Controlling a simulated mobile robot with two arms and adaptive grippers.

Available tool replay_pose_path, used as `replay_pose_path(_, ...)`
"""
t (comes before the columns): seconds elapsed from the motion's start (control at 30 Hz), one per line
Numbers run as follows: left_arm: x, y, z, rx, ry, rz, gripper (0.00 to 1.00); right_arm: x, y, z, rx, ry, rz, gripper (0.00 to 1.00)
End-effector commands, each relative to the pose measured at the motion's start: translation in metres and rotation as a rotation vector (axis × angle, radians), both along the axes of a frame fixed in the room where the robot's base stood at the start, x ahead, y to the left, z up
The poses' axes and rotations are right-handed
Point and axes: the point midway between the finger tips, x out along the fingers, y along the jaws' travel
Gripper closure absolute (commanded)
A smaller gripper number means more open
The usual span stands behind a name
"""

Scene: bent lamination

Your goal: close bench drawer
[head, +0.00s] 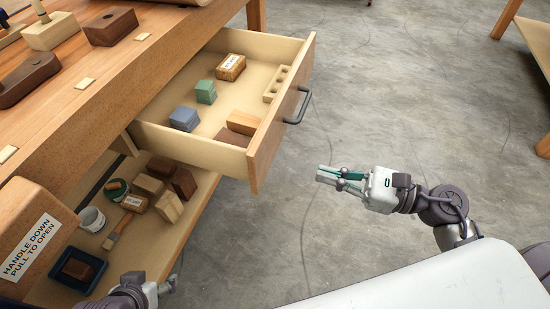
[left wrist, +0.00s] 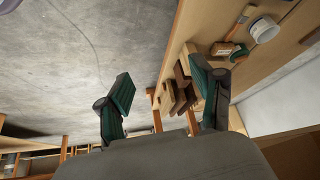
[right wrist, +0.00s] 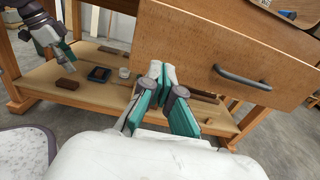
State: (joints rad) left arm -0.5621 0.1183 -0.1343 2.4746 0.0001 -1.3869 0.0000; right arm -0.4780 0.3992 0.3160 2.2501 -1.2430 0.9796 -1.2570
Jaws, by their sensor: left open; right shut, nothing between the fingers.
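The bench drawer (head: 283,122) is pulled well out from under the bench top. Its wooden front carries a dark bar handle (head: 299,105), which also shows in the right wrist view (right wrist: 243,78). My right gripper (head: 322,174) is shut and empty, apart from the drawer front and to the right of it in the head view. In the right wrist view its fingertips (right wrist: 161,72) overlap the lower part of the drawer front (right wrist: 185,42), left of the handle. My left gripper (head: 172,284) is low by the lower shelf; its fingers (left wrist: 163,88) are spread with nothing between them.
The drawer holds green (head: 206,92) and blue blocks (head: 184,119), a labelled block (head: 231,67) and a holed strip (head: 277,84). The lower shelf (head: 152,240) holds blocks, a brush, a cup and a blue tray (head: 76,270). Concrete floor (head: 400,90) is clear to the right.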

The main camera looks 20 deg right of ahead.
Motion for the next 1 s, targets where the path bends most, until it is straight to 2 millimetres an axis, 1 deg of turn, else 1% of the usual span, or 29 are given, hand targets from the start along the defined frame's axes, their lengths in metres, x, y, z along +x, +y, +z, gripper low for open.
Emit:
replay_pose_path(0.03,-0.003,0.001,0.0,0.003,0.013,0.002,0.34,0.007,0.01,0.003,0.004,-0.005,0.002,1.0)
replay_pose_path(0.2,-0.016,0.005,-0.004,0.017,0.08,0.007,0.34,0.028,0.04,0.003,0.005,-0.003,0.0,1.0)
replay_pose_path(0.3,-0.024,0.008,-0.005,0.024,0.116,0.01,0.34,0.038,0.056,0.003,0.006,-0.003,-0.001,1.0)
replay_pose_path(0.43,-0.03,0.009,-0.007,0.03,0.145,0.013,0.34,0.048,0.072,0.002,0.005,-0.001,0.0,1.0)
replay_pose_path(0.63,-0.033,0.01,-0.008,0.033,0.163,0.014,0.34,0.056,0.083,0.001,0.004,0.001,0.0,1.0)
replay_pose_path(1.0,-0.034,0.011,-0.008,0.034,0.165,0.015,0.34,0.056,0.084,0.0,0.003,0.001,-0.001,1.0)
